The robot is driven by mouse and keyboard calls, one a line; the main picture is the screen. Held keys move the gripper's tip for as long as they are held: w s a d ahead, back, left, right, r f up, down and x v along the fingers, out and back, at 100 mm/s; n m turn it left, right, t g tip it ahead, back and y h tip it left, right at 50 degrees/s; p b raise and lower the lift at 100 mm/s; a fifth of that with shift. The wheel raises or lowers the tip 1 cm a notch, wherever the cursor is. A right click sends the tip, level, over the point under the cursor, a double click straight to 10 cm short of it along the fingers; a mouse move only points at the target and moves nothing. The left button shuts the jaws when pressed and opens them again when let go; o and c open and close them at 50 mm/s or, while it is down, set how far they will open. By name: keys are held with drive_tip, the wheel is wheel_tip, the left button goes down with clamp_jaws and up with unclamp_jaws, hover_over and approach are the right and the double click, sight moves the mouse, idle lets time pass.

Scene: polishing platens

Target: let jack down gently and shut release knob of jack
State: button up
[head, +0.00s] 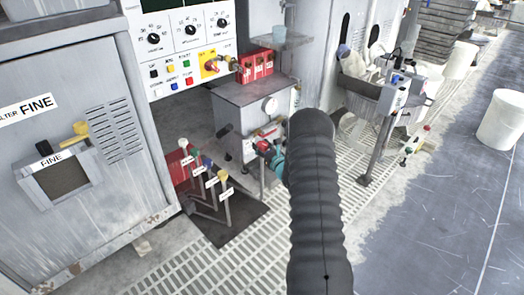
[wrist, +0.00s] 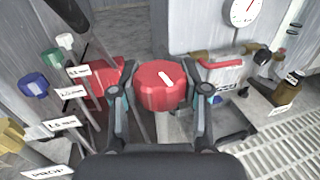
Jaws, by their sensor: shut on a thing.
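The jack's release knob (wrist: 158,88) is a red fluted knob with a white mark on its face, in the middle of the wrist view. My gripper (wrist: 160,80) has one finger on each side of it and is shut on it. In the head view the red knob (head: 262,146) shows small, with my gripper (head: 273,156) at it, low at the front of a grey cabinet (head: 235,97). A round white gauge (wrist: 243,11) is at the top right of the wrist view. The mark tilts toward the upper left. My arm hides part of the area.
Rods with coloured knobs and size labels (wrist: 72,93) stand close on the left. A slatted floor grating (head: 225,270) runs in front.

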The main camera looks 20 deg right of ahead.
drive_tip(key=shift+m+h+b, duration=0.85)
drive_tip(key=shift+m+h, duration=0.25)
drive_tip(key=shift+h, duration=0.6)
drive_tip(key=shift+r+h, duration=0.1)
drive_tip(key=shift+h, duration=0.2)
drive_tip(key=o, duration=1.2)
drive_tip(key=shift+c, duration=0.2)
drive_tip(key=s+a, duration=0.1)
drive_tip(key=s, duration=1.1)
drive_tip(key=shift+a, duration=0.15)
drive_tip(key=shift+w, duration=0.1)
